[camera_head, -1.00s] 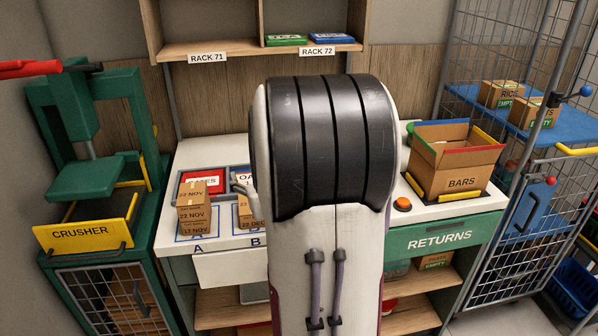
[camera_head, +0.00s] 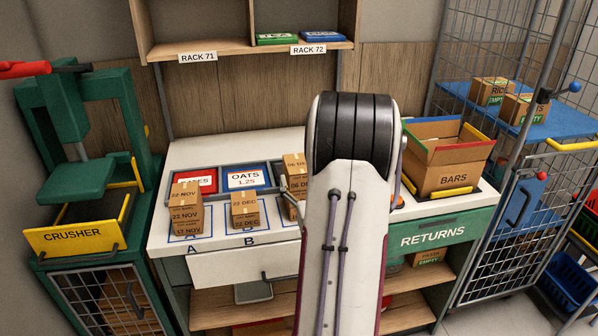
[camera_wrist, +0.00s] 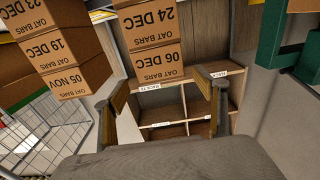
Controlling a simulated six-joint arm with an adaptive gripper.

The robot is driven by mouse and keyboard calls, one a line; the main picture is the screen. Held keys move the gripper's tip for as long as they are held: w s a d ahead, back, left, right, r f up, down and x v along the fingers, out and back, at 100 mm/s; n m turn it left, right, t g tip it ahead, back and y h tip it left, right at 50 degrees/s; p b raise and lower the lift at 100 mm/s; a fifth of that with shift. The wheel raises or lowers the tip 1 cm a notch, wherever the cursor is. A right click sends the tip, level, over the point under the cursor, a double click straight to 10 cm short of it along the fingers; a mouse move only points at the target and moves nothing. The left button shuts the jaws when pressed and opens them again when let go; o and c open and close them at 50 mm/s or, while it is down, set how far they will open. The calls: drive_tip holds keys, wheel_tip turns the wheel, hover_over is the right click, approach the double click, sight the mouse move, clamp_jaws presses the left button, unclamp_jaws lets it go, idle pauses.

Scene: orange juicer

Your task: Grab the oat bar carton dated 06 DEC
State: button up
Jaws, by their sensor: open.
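The oat bar carton dated 06 DEC (camera_wrist: 160,64) shows upside down in the wrist view, on top of a stack with a 24 DEC carton (camera_wrist: 150,22) under it. In the head view its brown stack (camera_head: 294,168) stands just left of my arm, partly covered by it. My gripper (camera_wrist: 166,82) is open and empty, its two fingers on either side of the 06 DEC carton's line in the wrist view. I cannot tell how far the tips are from it.
An adjacent stack in the wrist view has a 05 NOV carton (camera_wrist: 75,80) on top and a 19 DEC carton (camera_wrist: 60,47) below. A 22 NOV carton (camera_head: 184,194) and a 22 DEC carton (camera_head: 245,203) stand left of my arm. The BARS box (camera_head: 452,178) is right.

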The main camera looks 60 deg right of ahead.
sight(299, 167)
drive_tip(key=shift+w+d, duration=0.1)
drive_tip(key=shift+x, duration=1.15)
drive_tip(key=shift+w+d, duration=0.1)
drive_tip(key=shift+w, duration=0.05)
drive_tip(key=shift+w+d+f, duration=0.2)
drive_tip(key=shift+w+d, duration=0.2)
drive_tip(key=shift+w, duration=0.1)
drive_tip(key=shift+w+d+f, duration=0.15)
drive_tip(key=shift+w+d, duration=0.3)
drive_tip(key=shift+w, duration=0.05)
drive_tip(key=shift+x, duration=1.15)
drive_tip(key=c, duration=1.4)
